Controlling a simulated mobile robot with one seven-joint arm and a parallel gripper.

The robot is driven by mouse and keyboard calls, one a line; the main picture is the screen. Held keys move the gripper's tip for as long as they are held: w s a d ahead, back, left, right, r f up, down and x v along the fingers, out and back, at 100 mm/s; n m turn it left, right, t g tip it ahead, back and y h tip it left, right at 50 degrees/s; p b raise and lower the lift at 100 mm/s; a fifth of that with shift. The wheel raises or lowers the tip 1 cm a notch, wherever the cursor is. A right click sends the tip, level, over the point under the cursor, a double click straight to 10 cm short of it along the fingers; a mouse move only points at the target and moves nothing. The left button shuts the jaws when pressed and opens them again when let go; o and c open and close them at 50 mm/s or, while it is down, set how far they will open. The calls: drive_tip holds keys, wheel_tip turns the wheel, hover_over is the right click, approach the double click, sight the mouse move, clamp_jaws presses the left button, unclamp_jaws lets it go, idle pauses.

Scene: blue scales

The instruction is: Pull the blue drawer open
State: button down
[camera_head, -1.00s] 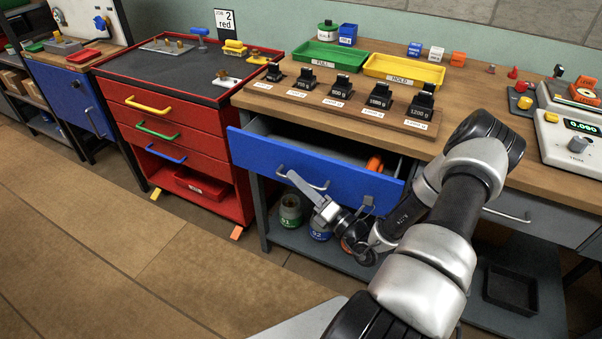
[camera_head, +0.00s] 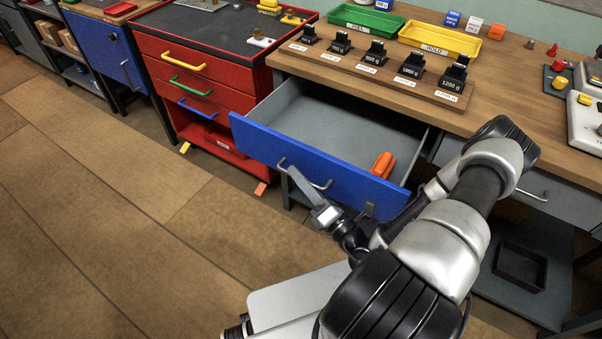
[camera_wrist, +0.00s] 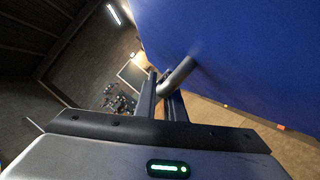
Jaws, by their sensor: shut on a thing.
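The blue drawer (camera_head: 262,152) is pulled well out from under the wooden workbench. Its grey inside shows, with an orange object (camera_head: 383,165) lying near the right side. A grey bar handle (camera_head: 304,176) is on the drawer's blue front. My gripper (camera_head: 290,168) is shut on the handle at its left part. In the wrist view the gripper's fingers (camera_wrist: 163,98) close on the grey handle (camera_wrist: 180,74), beside the blue front (camera_wrist: 240,60). The exact contact at the fingertips is partly hidden.
The wooden workbench (camera_head: 510,78) carries a row of labelled black weights, a green tray (camera_head: 362,20) and a yellow tray (camera_head: 440,38). A red cabinet (camera_head: 230,92) stands left of the drawer. The floor (camera_head: 120,230) in front is clear. A black bin (camera_head: 520,267) is on the lower shelf.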

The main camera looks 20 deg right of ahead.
drive_tip(key=c, duration=2.1)
unclamp_jaws()
drive_tip(key=v, duration=1.7)
drive_tip(key=shift+s+d+f, duration=0.15)
drive_tip(key=shift+s+d, duration=0.05)
